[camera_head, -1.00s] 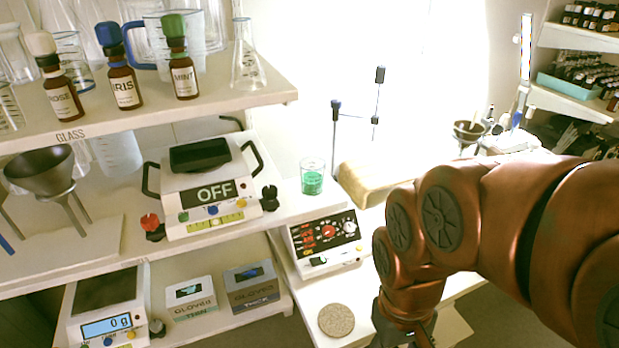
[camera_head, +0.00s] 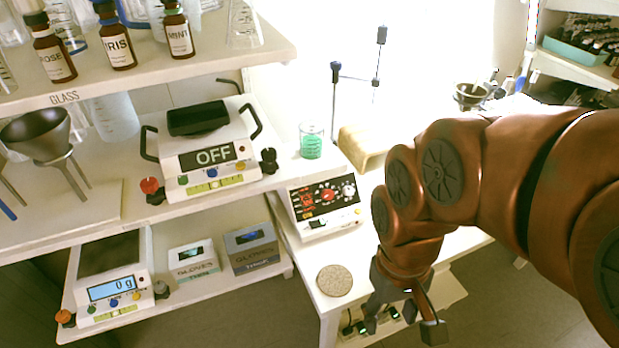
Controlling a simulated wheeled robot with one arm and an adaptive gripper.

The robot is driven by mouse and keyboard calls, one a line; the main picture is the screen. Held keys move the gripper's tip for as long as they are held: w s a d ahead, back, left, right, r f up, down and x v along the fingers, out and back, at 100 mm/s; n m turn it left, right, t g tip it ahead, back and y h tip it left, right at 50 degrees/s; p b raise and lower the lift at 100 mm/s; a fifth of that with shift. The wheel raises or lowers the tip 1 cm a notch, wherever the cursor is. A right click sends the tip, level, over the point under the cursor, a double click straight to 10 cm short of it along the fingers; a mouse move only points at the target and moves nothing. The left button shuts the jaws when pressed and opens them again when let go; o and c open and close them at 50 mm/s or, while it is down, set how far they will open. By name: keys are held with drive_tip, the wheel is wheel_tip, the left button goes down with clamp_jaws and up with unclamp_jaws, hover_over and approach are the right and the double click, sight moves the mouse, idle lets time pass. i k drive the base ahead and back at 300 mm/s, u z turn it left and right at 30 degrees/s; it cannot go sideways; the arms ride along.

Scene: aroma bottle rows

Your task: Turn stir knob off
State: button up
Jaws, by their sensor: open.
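The stirrer (camera_head: 325,207) is a white box with a dark front panel on the white bench. Its panel carries a red knob (camera_head: 327,195), a pale knob (camera_head: 348,190) and red markings at the left. I cannot read which knob is labelled stir. A glass beaker of green liquid (camera_head: 311,146) stands on top of it. My gripper (camera_head: 402,326) hangs open and empty, to the right of and below the stirrer, past the bench's front edge. It is apart from the knobs.
A round cork mat (camera_head: 334,280) lies on the bench in front of the stirrer. A tan block (camera_head: 366,146) lies behind.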

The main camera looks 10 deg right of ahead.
sight(347, 191)
drive_tip(key=u, duration=3.05)
drive_tip(key=k, duration=0.65)
drive_tip(key=z, duration=1.5)
